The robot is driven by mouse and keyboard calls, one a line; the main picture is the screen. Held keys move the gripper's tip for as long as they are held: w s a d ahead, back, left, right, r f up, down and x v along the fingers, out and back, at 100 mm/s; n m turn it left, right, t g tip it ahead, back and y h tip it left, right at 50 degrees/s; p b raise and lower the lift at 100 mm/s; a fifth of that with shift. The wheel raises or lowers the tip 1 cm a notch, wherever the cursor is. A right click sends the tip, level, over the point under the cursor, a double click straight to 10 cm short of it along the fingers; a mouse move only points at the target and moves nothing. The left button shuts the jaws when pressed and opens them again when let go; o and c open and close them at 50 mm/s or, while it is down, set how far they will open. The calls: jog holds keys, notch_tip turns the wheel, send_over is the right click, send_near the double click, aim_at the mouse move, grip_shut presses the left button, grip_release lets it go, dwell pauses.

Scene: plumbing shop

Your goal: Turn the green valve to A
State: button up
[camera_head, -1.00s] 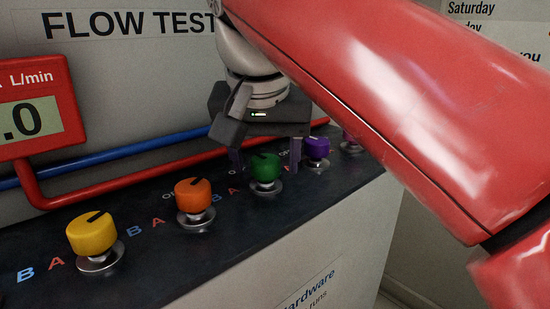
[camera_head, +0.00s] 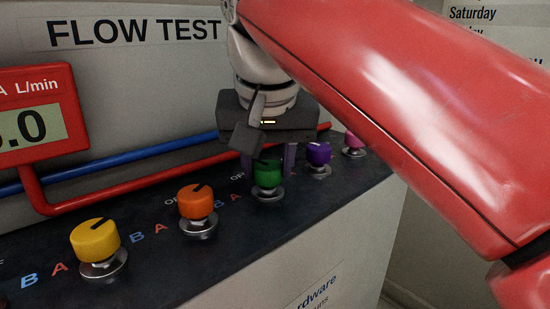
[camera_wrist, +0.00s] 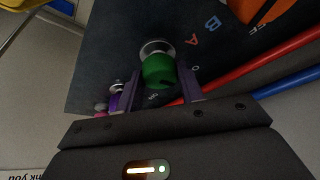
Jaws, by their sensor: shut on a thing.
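The green valve (camera_head: 268,174) is a round knob on a metal base on the dark bench top, between the orange and purple knobs. My gripper (camera_head: 271,165) points down over it, with its purple fingers on either side of the knob, shut on it. In the wrist view the green valve (camera_wrist: 158,72) sits between my fingertips (camera_wrist: 160,85). The fingers and the body of my gripper hide part of the knob's top, so I cannot read where its pointer stands. A letter A (camera_wrist: 191,40) and a letter B show beside the valve in the wrist view.
An orange knob (camera_head: 196,201) and a yellow knob (camera_head: 95,240) stand to the left. A purple knob (camera_head: 318,153) and a pink knob (camera_head: 354,142) stand close on the right. Red (camera_head: 120,187) and blue pipes run behind. A red flow meter (camera_head: 38,118) is at the left.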

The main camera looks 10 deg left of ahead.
jog(key=n+y+p, duration=0.1)
jog(key=n, duration=0.2)
jog(key=n+g+y+p, duration=0.1)
jog(key=n, duration=0.2)
jog(key=shift+w+d+r, duration=0.1)
jog(key=shift+d+r, duration=0.05)
jog(key=shift+w+n+g+y+p, duration=0.1)
jog(key=shift+n+g+y+p, duration=0.3)
jog(key=shift+n, duration=0.75)
jog(key=shift+n+g+y+p, duration=0.3)
jog(key=shift+n+g, duration=0.1)
jog(key=shift+n, duration=0.75)
jog(key=o, duration=1)
jog(key=v, duration=0.7)
jog(key=shift+d+r, duration=0.15)
jog(key=shift+r, duration=0.1)
